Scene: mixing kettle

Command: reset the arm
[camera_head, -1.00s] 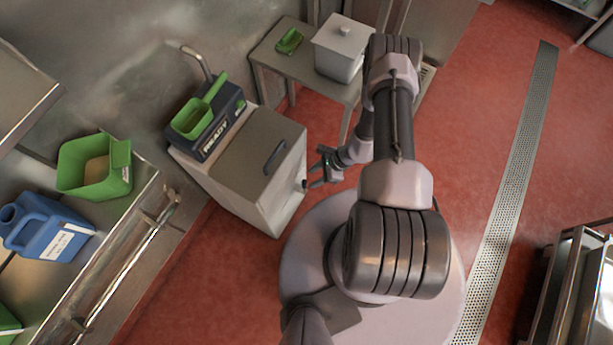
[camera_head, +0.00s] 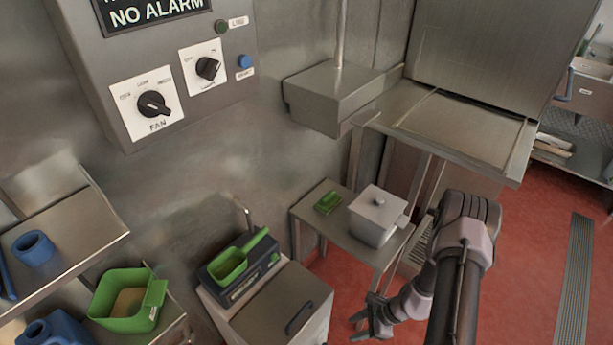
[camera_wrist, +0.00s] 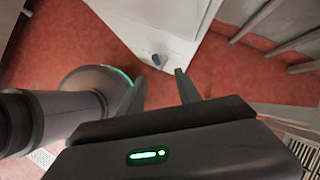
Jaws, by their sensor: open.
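My gripper (camera_head: 366,325) is low in the head view, just right of the grey cabinet (camera_head: 285,308) and in front of the small side table. In the wrist view my gripper (camera_wrist: 158,82) shows two dark fingers spread apart with nothing between them. My arm bends down from the right of the head view.
A lidded grey pot (camera_head: 377,214) and a green item (camera_head: 328,202) stand on the side table (camera_head: 340,236). A green tub (camera_head: 128,300) is at left. Open red floor (camera_head: 530,260) lies at right.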

